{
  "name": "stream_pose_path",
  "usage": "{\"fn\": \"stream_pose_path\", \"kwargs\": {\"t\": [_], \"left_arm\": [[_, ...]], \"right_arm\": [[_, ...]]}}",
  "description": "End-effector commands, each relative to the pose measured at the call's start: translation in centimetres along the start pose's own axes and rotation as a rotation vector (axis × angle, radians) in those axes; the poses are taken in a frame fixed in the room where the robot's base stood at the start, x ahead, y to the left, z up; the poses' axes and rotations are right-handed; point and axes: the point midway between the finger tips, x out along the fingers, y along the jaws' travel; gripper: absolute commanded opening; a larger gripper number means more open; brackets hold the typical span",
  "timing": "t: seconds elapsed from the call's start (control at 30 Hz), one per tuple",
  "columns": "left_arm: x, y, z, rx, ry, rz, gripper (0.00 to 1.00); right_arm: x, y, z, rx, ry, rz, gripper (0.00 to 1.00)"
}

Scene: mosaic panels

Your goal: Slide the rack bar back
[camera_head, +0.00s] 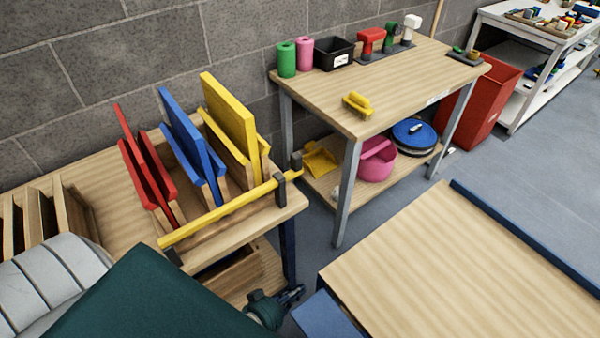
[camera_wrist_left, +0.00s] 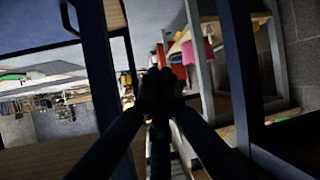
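The yellow rack bar (camera_head: 225,210) runs along the front of a wooden rack, in front of upright red panels (camera_head: 145,170), blue panels (camera_head: 190,140) and yellow panels (camera_head: 232,115). Dark brackets (camera_head: 281,190) stand by its ends, and its right end reaches past the right bracket. My left gripper (camera_head: 292,296) is below and in front of the rack, apart from the bar, partly hidden by my green arm. In the left wrist view its dark fingers (camera_wrist_left: 158,85) are in deep shadow, and I cannot tell how far they are apart. My right gripper is out of view.
A workbench (camera_head: 350,110) with cans, a black bin and tools stands behind to the right. A red bin (camera_head: 490,100) and white shelf are beyond it. A wooden table (camera_head: 450,270) fills the lower right. Grey floor shows between rack and table.

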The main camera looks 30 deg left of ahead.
Motion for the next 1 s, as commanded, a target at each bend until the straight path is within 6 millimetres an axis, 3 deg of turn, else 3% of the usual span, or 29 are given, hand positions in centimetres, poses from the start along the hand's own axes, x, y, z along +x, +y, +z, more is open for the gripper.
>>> {"fn": "stream_pose_path", "kwargs": {"t": [0.03,0.1,0.2,0.3,0.33,0.43,0.63,0.77,1.0], "left_arm": [[-0.1,1.6,-4.8,-0.059,0.115,0.047,0.0],[-1.4,4.0,-11.7,-0.184,0.285,0.114,0.0],[-5.3,6.5,-20.8,-0.421,0.508,0.201,0.0],[-10.1,7.0,-27.1,-0.692,0.668,0.244,0.0],[-11.5,6.8,-28.4,-0.775,0.702,0.244,0.0],[-15.2,5.3,-30.8,-1.017,0.773,0.205,0.0],[-18.9,3.0,-31.0,-1.278,0.807,0.084,0.0],[-19.2,2.4,-31.1,-1.314,0.811,0.058,0.0],[-16.4,0.9,-33.5,-1.309,0.816,0.062,0.0]], "right_arm": [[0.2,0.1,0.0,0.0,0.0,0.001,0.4],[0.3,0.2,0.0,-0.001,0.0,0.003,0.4],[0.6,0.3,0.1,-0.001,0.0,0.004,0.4],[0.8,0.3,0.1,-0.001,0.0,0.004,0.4],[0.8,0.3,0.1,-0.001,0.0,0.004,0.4],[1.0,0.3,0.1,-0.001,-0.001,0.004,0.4],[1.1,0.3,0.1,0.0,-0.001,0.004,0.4],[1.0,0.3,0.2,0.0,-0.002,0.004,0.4],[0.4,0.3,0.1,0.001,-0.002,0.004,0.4]]}}
